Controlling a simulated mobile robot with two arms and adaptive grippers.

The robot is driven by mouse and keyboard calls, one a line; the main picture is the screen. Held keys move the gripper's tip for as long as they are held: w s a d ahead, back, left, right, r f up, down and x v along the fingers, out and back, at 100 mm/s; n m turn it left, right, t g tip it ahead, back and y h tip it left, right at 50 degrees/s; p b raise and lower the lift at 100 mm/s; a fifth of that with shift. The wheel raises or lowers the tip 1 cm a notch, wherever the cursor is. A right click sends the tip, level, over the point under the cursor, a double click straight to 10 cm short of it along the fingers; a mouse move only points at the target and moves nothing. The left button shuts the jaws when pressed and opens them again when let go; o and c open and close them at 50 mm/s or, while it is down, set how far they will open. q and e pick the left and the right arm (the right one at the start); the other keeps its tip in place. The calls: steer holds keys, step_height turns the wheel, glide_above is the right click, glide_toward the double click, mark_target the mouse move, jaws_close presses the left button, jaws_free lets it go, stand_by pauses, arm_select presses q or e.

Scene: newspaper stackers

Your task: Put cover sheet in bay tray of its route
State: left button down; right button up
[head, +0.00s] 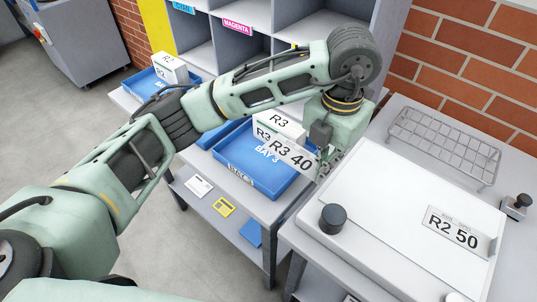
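My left gripper (324,163) points down at the right edge of the blue bay 3 tray (235,157). It appears shut on the right end of a white cover sheet marked R3 40 (291,156), which sits tilted over the tray. A white block marked R3 (279,121) is at the back of that tray, partly behind the sheet. Another cover sheet, marked R2 50 (458,234), lies on the white board (400,205) at the right. A second blue tray (143,84) with a white R2 block (170,68) is at the left, partly behind my arm. My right gripper is out of view.
A grey shelf unit with cubbies (290,45) and a magenta label stands behind the trays. A wire rack (445,147) and a black knob (332,218) are on the right table. Cards (223,207) lie on the lower shelf. A brick wall is at the back right.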

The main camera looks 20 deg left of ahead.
arm_select(q)
steer(key=p, duration=0.4)
glide_above(277, 178)
step_height(277, 178, down, 7)
steer(key=shift+r, duration=0.1)
step_height(277, 178, down, 4)
steer(key=shift+r+p, duration=0.25)
steer(key=shift+p, duration=0.3)
steer(key=shift+f, duration=0.3)
steer(key=shift+f, duration=0.15)
steer(key=shift+f+b, duration=0.15)
steer(key=shift+b, duration=0.2)
steer(key=c, duration=2)
jaws_free()
